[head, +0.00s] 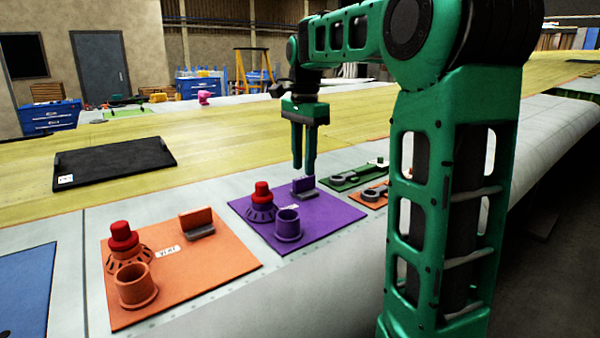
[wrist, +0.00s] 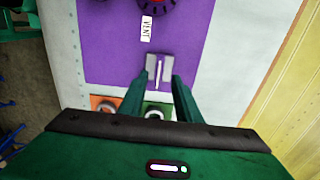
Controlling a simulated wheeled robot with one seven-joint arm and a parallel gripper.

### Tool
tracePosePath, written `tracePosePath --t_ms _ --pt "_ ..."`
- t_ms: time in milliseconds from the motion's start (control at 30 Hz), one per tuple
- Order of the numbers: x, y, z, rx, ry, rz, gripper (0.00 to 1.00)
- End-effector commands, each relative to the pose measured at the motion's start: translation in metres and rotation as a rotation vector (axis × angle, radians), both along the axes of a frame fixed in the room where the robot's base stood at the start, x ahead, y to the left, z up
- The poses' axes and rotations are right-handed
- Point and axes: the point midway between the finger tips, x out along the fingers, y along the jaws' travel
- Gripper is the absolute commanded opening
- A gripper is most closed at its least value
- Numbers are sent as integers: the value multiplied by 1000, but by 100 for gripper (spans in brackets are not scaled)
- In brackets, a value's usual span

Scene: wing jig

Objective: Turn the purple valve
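A purple panel (head: 335,213) lies on the pale wing surface. Near its far right corner stands a purple upright plate on a grey base, which looks like the purple valve (head: 303,185). In the wrist view the valve (wrist: 159,66) shows from above as a grey block with a thin light ridge. My gripper (head: 303,168) points straight down at the valve, its two fingers parted. In the wrist view the fingers (wrist: 163,84) lie either side of the valve's near end in the picture. I cannot tell whether they touch it.
The purple panel also holds a red-topped knob (head: 262,196) and a purple cup (head: 288,225). An orange panel (head: 215,266) with similar fittings lies to the left. A green panel (head: 342,184) and a smaller orange one (head: 375,196) lie close on the right.

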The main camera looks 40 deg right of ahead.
Motion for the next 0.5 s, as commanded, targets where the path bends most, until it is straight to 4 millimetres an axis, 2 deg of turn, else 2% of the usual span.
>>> tracePosePath --t_ms 200,333,500 --pt "2 1 42 -3 -3 2 30" --pt "2 1 61 -3 -3 2 30" --pt "2 1 73 -1 -2 3 30"
